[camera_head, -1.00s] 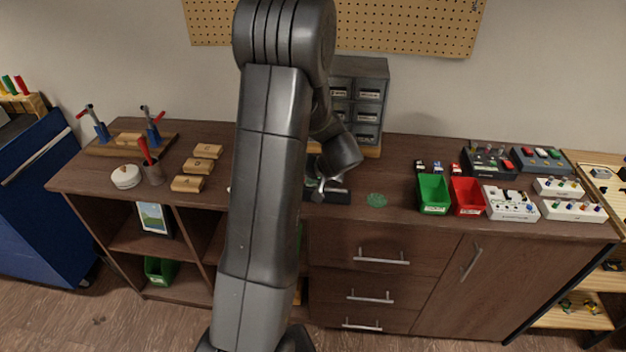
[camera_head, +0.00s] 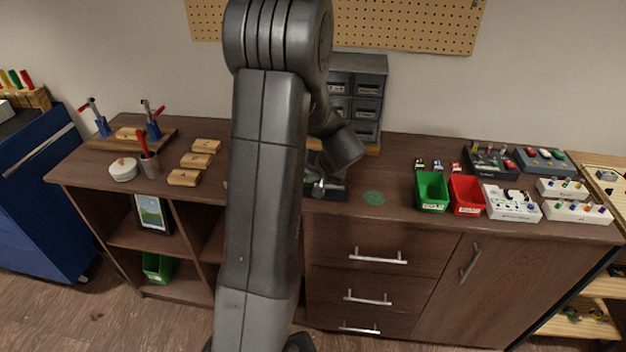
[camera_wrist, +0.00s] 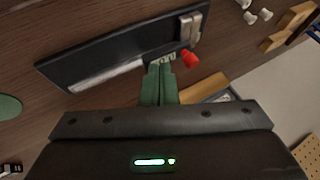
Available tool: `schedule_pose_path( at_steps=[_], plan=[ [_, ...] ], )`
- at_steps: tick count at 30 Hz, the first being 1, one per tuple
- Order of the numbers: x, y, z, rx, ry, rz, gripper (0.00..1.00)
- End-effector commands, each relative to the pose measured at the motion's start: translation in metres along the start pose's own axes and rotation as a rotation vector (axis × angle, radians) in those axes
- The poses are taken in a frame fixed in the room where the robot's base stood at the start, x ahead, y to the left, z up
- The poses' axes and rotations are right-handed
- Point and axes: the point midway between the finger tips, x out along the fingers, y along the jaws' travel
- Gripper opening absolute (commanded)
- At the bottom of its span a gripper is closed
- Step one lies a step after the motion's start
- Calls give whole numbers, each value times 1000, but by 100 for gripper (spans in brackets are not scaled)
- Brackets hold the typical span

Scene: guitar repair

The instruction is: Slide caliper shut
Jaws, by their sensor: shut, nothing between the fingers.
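A dark tray or case (camera_wrist: 110,48) lies on the brown worktop, slanting across the upper part of the wrist view. A long silver strip (camera_wrist: 105,76) along its near edge and silver jaw-like pieces (camera_wrist: 189,27) at its right end look like the caliper. A small red knob (camera_wrist: 188,59) is beside them. My gripper (camera_wrist: 160,68) has its green fingers together and empty, the tips at the tray's near edge between strip and knob. I cannot tell whether they touch the caliper. In the head view the tray (camera_head: 335,193) is partly hidden by my arm.
A grey drawer unit (camera_head: 357,90) stands behind the tray. A green disc (camera_head: 373,198), green bin (camera_head: 432,192) and red bin (camera_head: 468,195) are to its right. Wooden blocks (camera_head: 201,160) lie left of my arm. The worktop's front edge is close.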

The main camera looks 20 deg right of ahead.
Motion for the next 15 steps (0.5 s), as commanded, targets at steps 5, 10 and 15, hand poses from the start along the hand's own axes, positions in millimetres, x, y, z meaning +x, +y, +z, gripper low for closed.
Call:
schedule_pose_path(
  at_steps=[5,10,15],
  plan=[
    [-18,2,-2,-1,5,3,0],
    [-44,3,-2,0,7,4,0],
    [-72,4,-2,0,7,5,0]
  ],
)
